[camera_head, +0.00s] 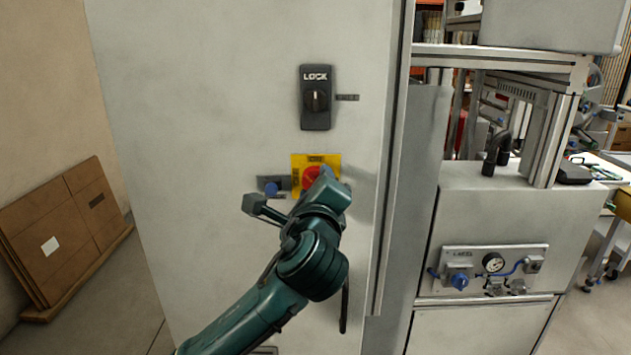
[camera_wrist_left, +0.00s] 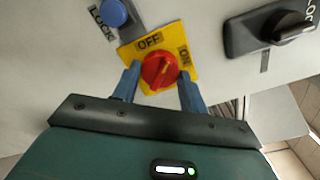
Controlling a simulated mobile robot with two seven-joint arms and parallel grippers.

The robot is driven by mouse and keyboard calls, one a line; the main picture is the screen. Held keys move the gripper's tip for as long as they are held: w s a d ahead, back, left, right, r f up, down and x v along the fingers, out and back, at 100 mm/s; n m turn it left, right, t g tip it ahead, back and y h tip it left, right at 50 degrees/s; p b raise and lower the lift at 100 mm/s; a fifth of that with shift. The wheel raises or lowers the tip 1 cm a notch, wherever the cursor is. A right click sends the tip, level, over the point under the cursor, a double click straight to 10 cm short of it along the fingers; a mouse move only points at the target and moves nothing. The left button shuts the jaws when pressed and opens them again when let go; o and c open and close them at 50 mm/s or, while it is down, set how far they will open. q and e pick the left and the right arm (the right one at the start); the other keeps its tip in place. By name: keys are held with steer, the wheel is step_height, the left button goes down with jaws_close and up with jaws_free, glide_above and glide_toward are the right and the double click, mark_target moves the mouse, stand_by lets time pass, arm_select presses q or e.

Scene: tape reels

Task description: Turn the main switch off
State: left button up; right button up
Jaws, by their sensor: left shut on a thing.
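The main switch is a red rotary knob (camera_head: 311,177) on a yellow plate (camera_head: 331,160), fixed to the front of a pale grey cabinet. In the left wrist view the red knob (camera_wrist_left: 160,70) sits between the two blue fingers of my left gripper (camera_wrist_left: 158,76), which is shut on it. That view shows OFF above the knob and ON to its right. Which mark the knob points to is hard to tell. In the head view my left gripper (camera_head: 325,190) covers the knob's lower right part. My right gripper is not in view.
A black LOCK handle (camera_head: 316,98) is above the switch. A blue button (camera_head: 271,188) is close to its left. The cabinet's right edge (camera_head: 386,150) and a machine with a gauge panel (camera_head: 494,270) are to the right. Cardboard (camera_head: 68,225) leans at the left wall.

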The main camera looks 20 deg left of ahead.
arm_select(q)
steer(key=n+p, duration=0.1)
steer(key=n, duration=0.8)
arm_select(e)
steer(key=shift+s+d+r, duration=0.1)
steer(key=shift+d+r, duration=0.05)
arm_select(q)
steer(key=shift+n, duration=0.3)
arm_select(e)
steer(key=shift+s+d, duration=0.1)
arm_select(q)
steer(key=o, duration=1)
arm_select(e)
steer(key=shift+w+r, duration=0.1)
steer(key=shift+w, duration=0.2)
